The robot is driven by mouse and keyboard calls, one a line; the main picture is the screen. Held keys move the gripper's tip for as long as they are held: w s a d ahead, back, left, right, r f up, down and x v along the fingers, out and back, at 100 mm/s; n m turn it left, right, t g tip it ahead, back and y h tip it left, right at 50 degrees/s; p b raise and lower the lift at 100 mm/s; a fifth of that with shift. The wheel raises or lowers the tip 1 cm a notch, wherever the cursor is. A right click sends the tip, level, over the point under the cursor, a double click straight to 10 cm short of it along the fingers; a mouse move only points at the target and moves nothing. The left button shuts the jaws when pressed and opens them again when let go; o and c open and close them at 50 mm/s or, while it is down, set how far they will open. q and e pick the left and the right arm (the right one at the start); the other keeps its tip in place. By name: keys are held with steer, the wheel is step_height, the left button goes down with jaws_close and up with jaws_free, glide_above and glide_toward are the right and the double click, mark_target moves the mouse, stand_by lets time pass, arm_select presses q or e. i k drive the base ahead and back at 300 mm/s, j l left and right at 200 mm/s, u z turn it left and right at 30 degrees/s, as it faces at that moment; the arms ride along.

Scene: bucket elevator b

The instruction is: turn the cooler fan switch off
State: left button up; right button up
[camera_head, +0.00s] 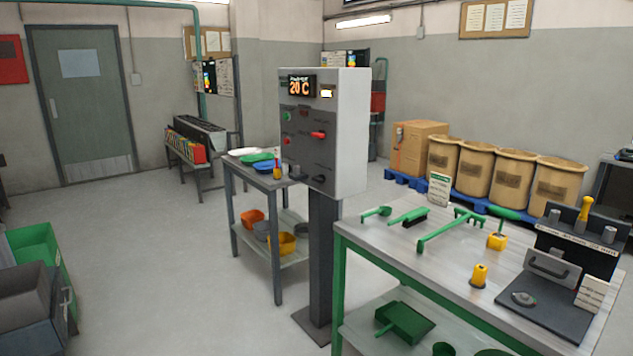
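A grey control box (348,135) stands on a dark post (321,255) in the middle of the view. Below are a green button (285,115), a red button (287,141), a red switch handle (318,134) and a dark switch handle (319,178). The labels are too small to read, so I cannot tell which one is the cooler fan switch or its position. Neither of my grippers is in view.
A green-framed workbench (388,250) with green tools stands at the right front. A small grey table (236,168) with bowls stands left of the post. Green and grey bins (35,262) are at the left edge. The floor between them is clear.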

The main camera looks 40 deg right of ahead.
mark_target(320, 179)
steer(key=z, duration=0.3)
steer(key=i+z, duration=0.65)
steer(key=z, duration=0.2)
steer(key=i+j+z, duration=0.2)
steer(key=z, duration=0.25)
steer(key=i+j, duration=0.05)
steer(key=i, duration=0.05)
